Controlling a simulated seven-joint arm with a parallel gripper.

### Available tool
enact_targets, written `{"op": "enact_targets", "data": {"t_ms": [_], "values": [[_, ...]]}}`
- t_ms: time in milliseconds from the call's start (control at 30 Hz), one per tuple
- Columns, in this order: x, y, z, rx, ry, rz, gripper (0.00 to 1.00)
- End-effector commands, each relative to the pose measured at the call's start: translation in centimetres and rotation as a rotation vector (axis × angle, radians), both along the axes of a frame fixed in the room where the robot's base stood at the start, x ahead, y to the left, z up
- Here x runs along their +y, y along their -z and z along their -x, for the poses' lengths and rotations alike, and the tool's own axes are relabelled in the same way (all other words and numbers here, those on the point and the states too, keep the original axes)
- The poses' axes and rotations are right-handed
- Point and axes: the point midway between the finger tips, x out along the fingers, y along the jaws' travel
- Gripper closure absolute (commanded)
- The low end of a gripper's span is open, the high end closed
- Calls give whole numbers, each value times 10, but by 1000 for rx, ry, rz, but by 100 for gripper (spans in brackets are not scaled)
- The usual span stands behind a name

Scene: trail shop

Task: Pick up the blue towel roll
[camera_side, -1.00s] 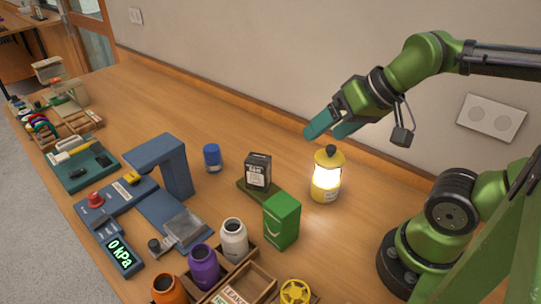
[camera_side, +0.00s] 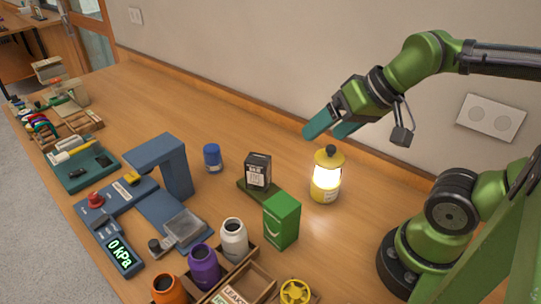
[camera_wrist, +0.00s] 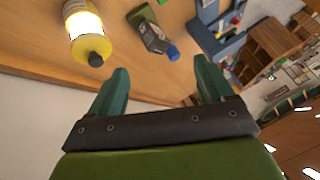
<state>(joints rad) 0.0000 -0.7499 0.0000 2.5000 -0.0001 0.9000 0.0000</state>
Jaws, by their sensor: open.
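The blue towel roll (camera_side: 212,158) is a small blue cylinder standing upright on the wooden bench, in the open space right of the blue-grey press. In the wrist view a small blue shape (camera_wrist: 173,53) beside the dark box looks like the same roll. My gripper (camera_side: 324,130) has teal fingers and hangs above the bench near the wall, up and right of the roll and well apart from it. In the wrist view my gripper (camera_wrist: 161,67) is open, with nothing between its fingers.
A lit yellow lantern (camera_side: 326,178) stands below my gripper. A dark box (camera_side: 257,170) on a green base and a green carton (camera_side: 281,220) stand left of it. The blue-grey press (camera_side: 160,155) is left of the roll. The bench behind the roll is clear.

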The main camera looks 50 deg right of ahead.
Motion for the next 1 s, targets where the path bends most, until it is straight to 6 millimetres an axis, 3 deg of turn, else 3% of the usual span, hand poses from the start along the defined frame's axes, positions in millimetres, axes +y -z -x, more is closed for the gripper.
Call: {"op": "enact_targets", "data": {"t_ms": [167,267,467,800,900,1000], "values": [[10,14,-5,66,-41,-5,19],[17,19,-24,131,-76,-5,19],[29,31,-90,248,-104,33,19],[50,81,-219,337,-48,226,19],[55,89,-250,322,-19,283,19],[52,85,-273,290,22,313,19]]}}
